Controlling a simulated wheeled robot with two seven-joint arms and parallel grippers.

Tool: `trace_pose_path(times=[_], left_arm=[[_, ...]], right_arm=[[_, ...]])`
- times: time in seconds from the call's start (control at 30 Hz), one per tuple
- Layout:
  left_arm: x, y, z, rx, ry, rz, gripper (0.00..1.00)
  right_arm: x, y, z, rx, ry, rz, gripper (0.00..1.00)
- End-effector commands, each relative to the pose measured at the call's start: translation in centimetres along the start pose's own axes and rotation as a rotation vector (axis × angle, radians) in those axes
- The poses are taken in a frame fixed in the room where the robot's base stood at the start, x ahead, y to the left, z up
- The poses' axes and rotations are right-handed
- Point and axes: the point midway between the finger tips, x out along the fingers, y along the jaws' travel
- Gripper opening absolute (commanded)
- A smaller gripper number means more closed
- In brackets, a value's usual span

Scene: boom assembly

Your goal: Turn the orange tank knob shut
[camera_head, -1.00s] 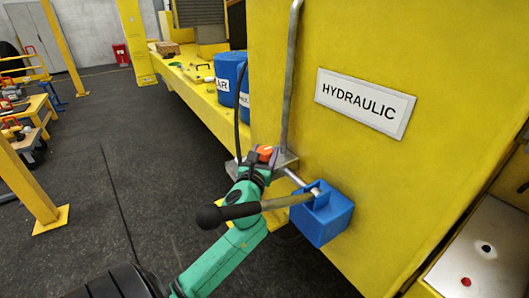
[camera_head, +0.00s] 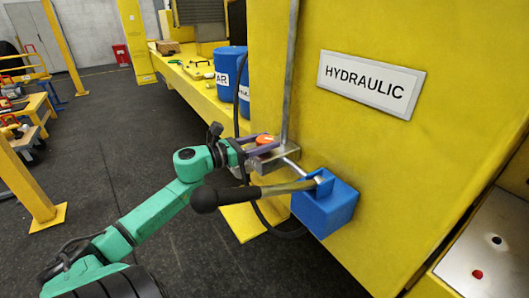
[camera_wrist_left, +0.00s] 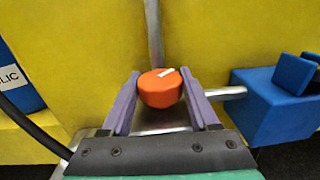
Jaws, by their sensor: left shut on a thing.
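The orange tank knob (camera_head: 264,139) sits on a grey metal block (camera_head: 277,158) at the side of the yellow hydraulic tank (camera_head: 410,140). My left gripper (camera_head: 259,144) reaches in from the left and is shut on the knob. In the left wrist view the knob (camera_wrist_left: 160,90) sits between the two purple fingers (camera_wrist_left: 161,102). A white mark on its top points up and to the right there. Part of the knob is hidden by a finger in the head view. My right gripper is not in view.
A blue box (camera_head: 328,207) with a black-ended lever (camera_head: 240,195) sticks out just below the knob, close to my left arm. A grey pipe (camera_head: 288,70) rises behind the knob. A dark hose (camera_head: 238,100) hangs beside it.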

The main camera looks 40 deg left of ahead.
Motion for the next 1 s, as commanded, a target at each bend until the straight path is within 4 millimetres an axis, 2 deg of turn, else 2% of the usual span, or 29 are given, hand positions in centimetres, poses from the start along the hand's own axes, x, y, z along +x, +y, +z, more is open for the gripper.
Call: trace_pose_path(times=[0.03,0.1,0.2,0.33,0.53,1.0], left_arm=[[0.0,0.2,-1.0,0.006,-0.003,-0.041,0.05],[0.0,0.2,-1.1,0.007,-0.003,-0.106,0.05],[0.0,0.2,-0.9,0.007,-0.006,-0.200,0.05],[0.0,0.2,-0.4,0.007,-0.006,-0.318,0.05],[0.0,0.2,0.2,0.004,-0.005,-0.477,0.05],[0.1,0.0,0.2,-0.001,-0.004,-0.716,0.05]], right_arm=[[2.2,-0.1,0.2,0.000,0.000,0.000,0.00],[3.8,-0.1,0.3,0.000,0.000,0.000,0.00],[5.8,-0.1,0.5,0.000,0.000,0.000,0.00],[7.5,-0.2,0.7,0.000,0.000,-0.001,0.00],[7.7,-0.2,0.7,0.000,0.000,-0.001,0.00],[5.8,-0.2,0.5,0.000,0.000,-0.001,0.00]])
